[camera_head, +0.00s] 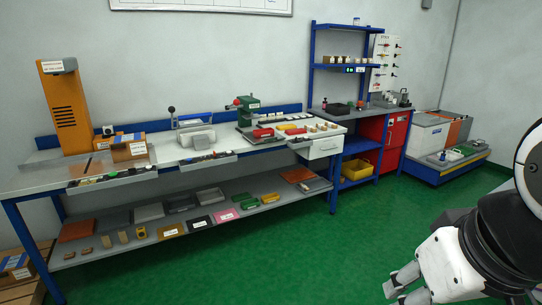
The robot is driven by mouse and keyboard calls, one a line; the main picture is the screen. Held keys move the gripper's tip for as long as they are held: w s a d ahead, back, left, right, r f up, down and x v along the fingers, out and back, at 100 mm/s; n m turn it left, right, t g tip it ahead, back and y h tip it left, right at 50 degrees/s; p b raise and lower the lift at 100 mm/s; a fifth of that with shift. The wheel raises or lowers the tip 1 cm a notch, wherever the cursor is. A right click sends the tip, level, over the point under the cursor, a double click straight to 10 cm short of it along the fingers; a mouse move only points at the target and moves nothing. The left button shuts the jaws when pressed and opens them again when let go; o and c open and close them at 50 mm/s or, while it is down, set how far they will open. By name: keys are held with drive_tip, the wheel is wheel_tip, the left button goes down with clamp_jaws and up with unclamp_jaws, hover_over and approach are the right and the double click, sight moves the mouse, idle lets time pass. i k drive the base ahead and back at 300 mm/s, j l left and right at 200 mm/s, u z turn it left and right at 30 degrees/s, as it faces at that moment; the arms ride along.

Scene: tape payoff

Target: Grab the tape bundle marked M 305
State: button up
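No marking that reads M 305 is legible in the head view, and I cannot tell which thing is the tape bundle. Small labelled items, including a pink one (228,216), a black one (200,223) and a yellow one (171,231), lie on the lower shelf of the workbench; their text is too small to read. My gripper (402,288) is at the lower right, over the green floor and well apart from the bench. Its fingers are partly seen and cut by the frame edge, so its opening is unclear.
The long workbench (45,182) carries cardboard boxes (128,148), an orange tower (68,100), a green machine (248,110) and parts trays. Behind are a blue shelf rack (313,75), a red cabinet (395,135) and a yellow bin (357,169). Green floor (330,240) before the bench is clear.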

sight(320, 126)
drive_tip(key=i+l+z, duration=0.35)
drive_tip(key=i, duration=0.5)
drive_tip(key=i+z, duration=0.4)
drive_tip(key=i, duration=0.4)
drive_tip(key=i+l+u, duration=0.1)
drive_tip(key=i+u, duration=0.15)
drive_tip(key=i, duration=0.4)
drive_tip(key=i+l+u, duration=0.3)
drive_tip(key=i, duration=0.3)
drive_tip(key=i+l+u, duration=0.25)
drive_tip(key=i, duration=0.35)
drive_tip(key=i+l+u, duration=0.3)
drive_tip(key=i+l, duration=0.25)
